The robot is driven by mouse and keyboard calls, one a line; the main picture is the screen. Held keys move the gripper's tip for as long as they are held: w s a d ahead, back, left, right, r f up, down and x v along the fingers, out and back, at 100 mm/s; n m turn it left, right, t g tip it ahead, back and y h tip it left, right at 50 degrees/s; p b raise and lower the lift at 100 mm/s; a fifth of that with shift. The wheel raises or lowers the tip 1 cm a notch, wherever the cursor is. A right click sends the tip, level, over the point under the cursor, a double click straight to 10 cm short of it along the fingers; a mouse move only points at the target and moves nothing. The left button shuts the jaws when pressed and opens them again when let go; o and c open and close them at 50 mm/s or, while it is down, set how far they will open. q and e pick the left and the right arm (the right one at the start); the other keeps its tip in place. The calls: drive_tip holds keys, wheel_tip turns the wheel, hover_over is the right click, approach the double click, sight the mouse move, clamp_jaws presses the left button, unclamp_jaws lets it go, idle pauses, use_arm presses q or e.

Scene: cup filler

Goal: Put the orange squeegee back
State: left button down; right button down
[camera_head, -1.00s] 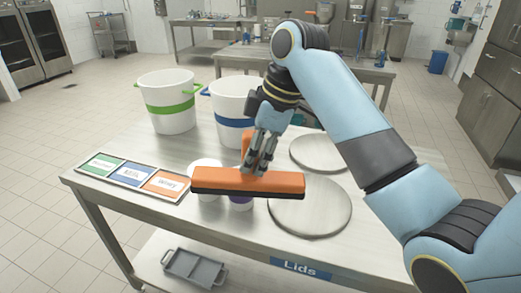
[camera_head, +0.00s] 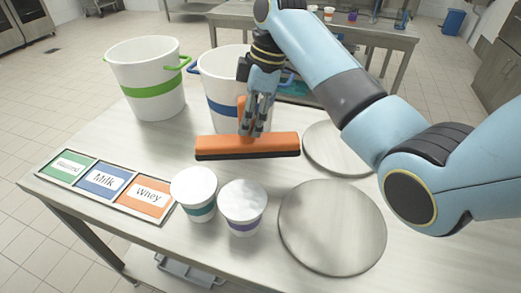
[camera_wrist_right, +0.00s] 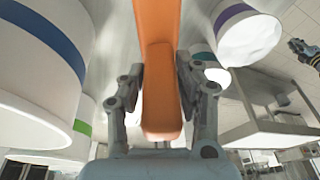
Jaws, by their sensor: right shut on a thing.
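The orange squeegee (camera_head: 248,144) has a wide orange head with a dark lower edge and a short orange handle. My right gripper (camera_head: 256,126) is shut on its handle. The squeegee is held in front of the blue-banded bucket and behind the two small cups. In the right wrist view the squeegee (camera_wrist_right: 160,90) runs up between the two fingers (camera_wrist_right: 162,100). Part of the handle is hidden by the fingers in the head view.
A green-banded bucket (camera_head: 146,75) and a blue-banded bucket (camera_head: 222,75) stand at the table's back. Two white cups (camera_head: 194,188) (camera_head: 242,202) stand in front, left of two round lids (camera_head: 333,232) (camera_head: 338,147). A label tray (camera_head: 66,192) lies at left.

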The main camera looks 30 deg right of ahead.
sight(252, 148)
wheel_tip(252, 148, down, 8)
drive_tip(key=shift+s+r, duration=0.1)
drive_tip(key=shift+r, duration=0.1)
drive_tip(key=shift+f, duration=0.25)
drive_tip(key=c, duration=0.9)
unclamp_jaws()
